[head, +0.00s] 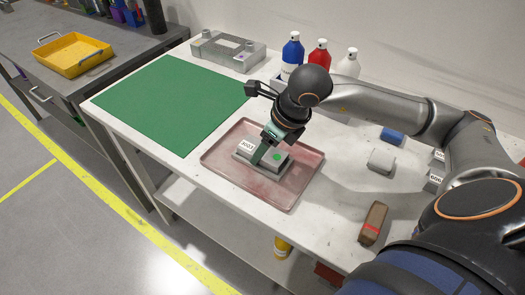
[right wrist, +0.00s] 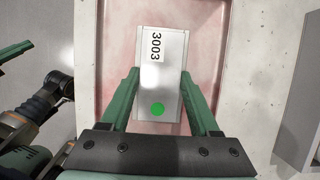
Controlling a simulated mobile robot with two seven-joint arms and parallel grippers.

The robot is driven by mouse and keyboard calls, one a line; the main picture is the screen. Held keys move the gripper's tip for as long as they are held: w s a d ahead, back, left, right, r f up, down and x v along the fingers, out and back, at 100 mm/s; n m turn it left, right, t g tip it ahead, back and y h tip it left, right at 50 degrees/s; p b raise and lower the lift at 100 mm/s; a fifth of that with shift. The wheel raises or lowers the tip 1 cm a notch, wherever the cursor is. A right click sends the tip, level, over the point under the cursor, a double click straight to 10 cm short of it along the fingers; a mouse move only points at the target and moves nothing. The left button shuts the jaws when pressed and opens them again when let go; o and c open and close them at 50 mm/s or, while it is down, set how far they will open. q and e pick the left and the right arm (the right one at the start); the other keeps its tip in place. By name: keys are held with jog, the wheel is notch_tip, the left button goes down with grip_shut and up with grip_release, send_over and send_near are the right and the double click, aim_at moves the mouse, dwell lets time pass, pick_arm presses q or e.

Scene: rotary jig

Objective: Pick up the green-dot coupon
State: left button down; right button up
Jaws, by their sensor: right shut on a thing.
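The green-dot coupon (head: 276,157) is a grey block with a green dot at one end and a white number label at the other. It is over the pinkish-red tray (head: 216,160); I cannot tell whether it touches the tray floor. In the right wrist view the coupon (right wrist: 172,82) lies lengthwise between the green fingers, its label reading 3003. My right gripper (head: 266,152) is shut on its sides, and the fingers also show in the right wrist view (right wrist: 159,85). A green finger, apparently of my left gripper (right wrist: 15,50), shows at that view's left edge; the rest is cut off.
A green mat (head: 170,100) lies left of the tray. A grey fixture (head: 228,50) and blue, red and white bottles (head: 318,55) stand behind. Right of the tray are a grey block (head: 381,161), a blue block (head: 392,135) and a brown block with a red band (head: 373,223).

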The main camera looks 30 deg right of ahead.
grip_shut()
jog(key=shift+r, duration=0.15)
